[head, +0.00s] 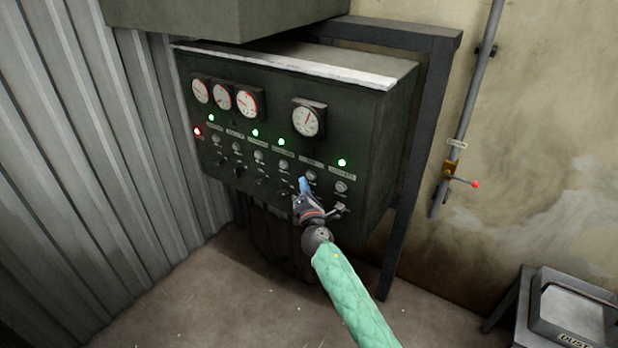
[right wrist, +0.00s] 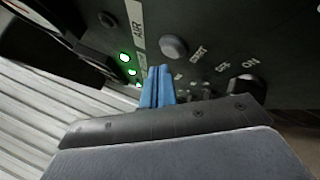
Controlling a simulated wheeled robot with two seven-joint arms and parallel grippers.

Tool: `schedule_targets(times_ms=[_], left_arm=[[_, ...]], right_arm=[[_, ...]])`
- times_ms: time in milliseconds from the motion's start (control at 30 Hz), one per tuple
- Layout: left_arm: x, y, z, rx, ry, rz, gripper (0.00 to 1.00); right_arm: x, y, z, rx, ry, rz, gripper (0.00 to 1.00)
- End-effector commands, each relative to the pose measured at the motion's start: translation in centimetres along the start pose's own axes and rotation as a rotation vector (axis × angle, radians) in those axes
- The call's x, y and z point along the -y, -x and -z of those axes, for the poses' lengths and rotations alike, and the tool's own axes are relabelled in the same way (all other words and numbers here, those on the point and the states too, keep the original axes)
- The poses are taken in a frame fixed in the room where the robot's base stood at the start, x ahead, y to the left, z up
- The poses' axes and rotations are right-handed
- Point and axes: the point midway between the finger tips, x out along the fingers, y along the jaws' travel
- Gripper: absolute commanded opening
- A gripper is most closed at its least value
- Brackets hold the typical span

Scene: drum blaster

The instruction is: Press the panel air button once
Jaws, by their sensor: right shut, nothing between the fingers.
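The dark control panel (head: 345,120) stands against the wall, with a row of round buttons under small labels. The air button (head: 311,175) is a grey round button; in the right wrist view the air button (right wrist: 173,47) sits beside the AIR label (right wrist: 138,22). My right gripper (head: 303,184) is shut and empty, its blue fingertips close to the panel, just below and left of that button. In the right wrist view the blue fingertips (right wrist: 159,85) appear apart from the button. The lamp by the AIR label (right wrist: 107,19) is unlit. My left gripper is out of view.
Other lamps glow green (head: 342,162), and one glows red (head: 197,131). Gauges (head: 309,118) line the panel's top, and switches (head: 340,207) sit below the buttons. A metal post (head: 405,190) stands at the right, with a pipe valve (head: 452,172) beyond.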

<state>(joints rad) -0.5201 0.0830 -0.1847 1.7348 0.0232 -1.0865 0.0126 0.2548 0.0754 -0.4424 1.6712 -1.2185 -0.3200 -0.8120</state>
Motion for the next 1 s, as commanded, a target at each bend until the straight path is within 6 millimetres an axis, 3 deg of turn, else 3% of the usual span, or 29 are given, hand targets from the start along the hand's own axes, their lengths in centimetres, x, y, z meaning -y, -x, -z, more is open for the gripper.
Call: schedule_targets(times_ms=[600, 1000], left_arm=[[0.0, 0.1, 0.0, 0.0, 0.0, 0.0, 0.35], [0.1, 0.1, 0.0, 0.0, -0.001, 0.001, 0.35]], right_arm=[[-2.3, 3.2, 2.4, -0.001, -0.002, 0.001, 0.0], [-2.5, 3.4, 2.5, 0.0, 0.0, 0.0, 0.0]])
